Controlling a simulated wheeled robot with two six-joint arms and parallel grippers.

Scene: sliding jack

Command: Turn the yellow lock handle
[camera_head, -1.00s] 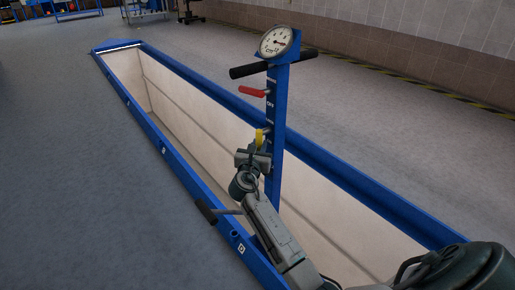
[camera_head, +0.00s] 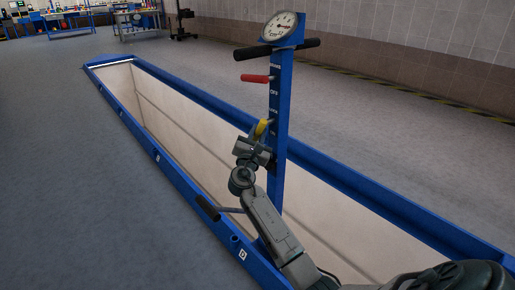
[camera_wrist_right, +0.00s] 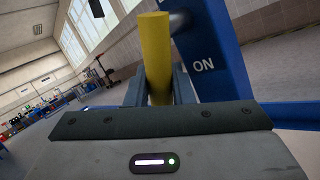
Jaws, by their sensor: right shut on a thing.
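The yellow lock handle (camera_head: 261,128) sticks out from the blue post (camera_head: 280,110) of the jack, below the red handle. In the head view it is tilted, its upper end leaning right. My right gripper (camera_head: 257,140) is shut on the lower part of the yellow handle. In the right wrist view the yellow handle (camera_wrist_right: 156,60) stands between the two fingers (camera_wrist_right: 157,88), beside the post with the word ON. The handle's lower end is hidden by the gripper. My left gripper is not in view.
The red handle (camera_head: 256,78), a black crossbar (camera_head: 252,52) and a round gauge (camera_head: 284,26) sit higher on the post. A black-gripped lever (camera_head: 208,208) sticks out low at the left. The blue-rimmed pit (camera_head: 185,180) lies beneath. Grey floor is clear at left.

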